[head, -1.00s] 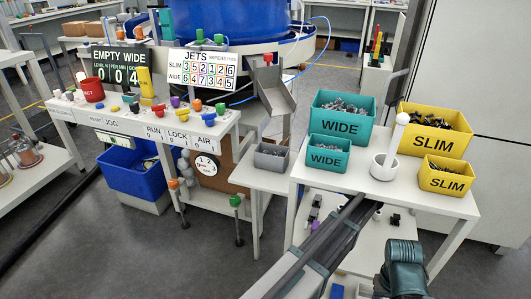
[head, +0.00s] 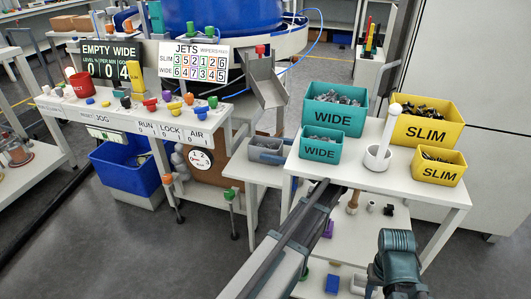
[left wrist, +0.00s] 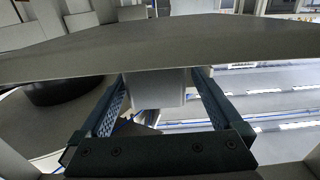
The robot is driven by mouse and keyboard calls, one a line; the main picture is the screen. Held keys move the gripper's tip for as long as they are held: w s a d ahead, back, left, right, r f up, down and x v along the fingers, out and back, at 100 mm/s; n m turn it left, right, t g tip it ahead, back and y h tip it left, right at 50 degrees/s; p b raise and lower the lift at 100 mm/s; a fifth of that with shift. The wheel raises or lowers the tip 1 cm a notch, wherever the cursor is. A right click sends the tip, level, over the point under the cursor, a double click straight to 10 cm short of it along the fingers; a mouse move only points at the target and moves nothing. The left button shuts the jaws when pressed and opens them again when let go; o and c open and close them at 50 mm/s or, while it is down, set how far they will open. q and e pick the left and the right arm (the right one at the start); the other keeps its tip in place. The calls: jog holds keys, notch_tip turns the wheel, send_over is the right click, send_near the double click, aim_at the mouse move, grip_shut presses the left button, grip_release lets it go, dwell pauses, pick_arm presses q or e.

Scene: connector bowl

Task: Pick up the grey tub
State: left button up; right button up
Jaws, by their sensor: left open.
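The small grey tub (head: 265,151) sits on the low white side table, below the metal chute and left of the small teal bin, in the head view. My left arm reaches up from the bottom of the head view to the front of the bin table; its fingers are hard to make out there. In the left wrist view my left gripper (left wrist: 158,76) is open, its two blue fingers spread wide. A pale grey block shows between them, apart from both; I cannot tell whether it is the tub. A broad grey surface meets the fingertips.
The white bin table (head: 350,175) carries two teal WIDE bins (head: 336,119), two yellow SLIM bins (head: 425,131) and a white post with a cup (head: 377,158). The metal chute (head: 268,88) hangs over the side table (head: 252,172). A control bench (head: 130,113) stands left.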

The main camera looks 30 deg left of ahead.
pick_arm(q)
jog(key=x, duration=0.5)
jog(key=shift+a+f+b, duration=0.1)
jog(key=shift+f+b, duration=0.2)
jog(key=shift+f, duration=0.05)
jog(key=shift+w, duration=0.1)
jog(key=c, duration=1.3)
